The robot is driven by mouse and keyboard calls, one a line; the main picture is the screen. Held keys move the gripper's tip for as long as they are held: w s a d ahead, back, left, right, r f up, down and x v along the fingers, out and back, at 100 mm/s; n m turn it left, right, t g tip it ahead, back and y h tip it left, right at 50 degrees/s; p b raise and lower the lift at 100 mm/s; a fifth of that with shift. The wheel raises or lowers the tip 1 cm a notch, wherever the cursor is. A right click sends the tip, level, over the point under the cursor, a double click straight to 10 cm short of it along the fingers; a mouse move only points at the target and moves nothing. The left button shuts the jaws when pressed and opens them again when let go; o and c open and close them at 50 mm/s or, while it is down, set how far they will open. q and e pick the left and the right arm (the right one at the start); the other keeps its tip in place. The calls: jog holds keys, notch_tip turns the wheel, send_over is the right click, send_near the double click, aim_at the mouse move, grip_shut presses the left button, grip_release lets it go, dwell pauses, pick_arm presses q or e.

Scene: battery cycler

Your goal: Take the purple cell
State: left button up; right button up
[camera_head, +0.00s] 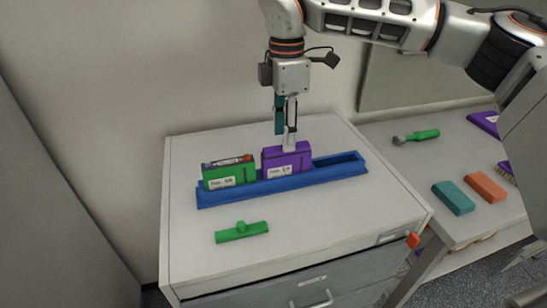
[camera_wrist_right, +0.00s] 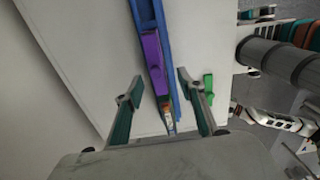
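The purple cell (camera_head: 287,162) stands upright in the middle of a long blue rack (camera_head: 335,177) on the cabinet top. It also shows in the right wrist view (camera_wrist_right: 152,58). A green cell (camera_head: 230,174) with a red and blue top stands in the rack's left end. The rack's right end is empty. My right gripper (camera_head: 284,138) points down just above and behind the purple cell. In the right wrist view its fingers (camera_wrist_right: 160,82) are spread wide and empty, with the rack line between them. Whether a fingertip touches the cell cannot be told. My left gripper is not in view.
A green T-shaped piece (camera_head: 241,232) lies on the cabinet top in front of the rack. On the desk at right lie a teal block (camera_head: 453,197), an orange block (camera_head: 486,187) and a green-handled tool (camera_head: 422,135). The wall stands close behind the cabinet.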

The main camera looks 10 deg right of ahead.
aim_at(286, 155)
jog(key=f, duration=0.2)
jog(key=shift+d+f, duration=0.3)
jog(key=shift+f, duration=0.1)
jog(key=f, duration=0.1)
jog(key=f+p, duration=0.1)
jog(key=f, duration=0.3)
jog(key=shift+w+d+p, duration=0.15)
jog(key=shift+w+p, duration=0.15)
jog(key=shift+p, duration=0.1)
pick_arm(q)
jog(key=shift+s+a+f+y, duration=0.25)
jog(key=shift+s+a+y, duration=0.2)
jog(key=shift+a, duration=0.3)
pick_arm(e)
jog(key=shift+r, duration=0.15)
grip_shut()
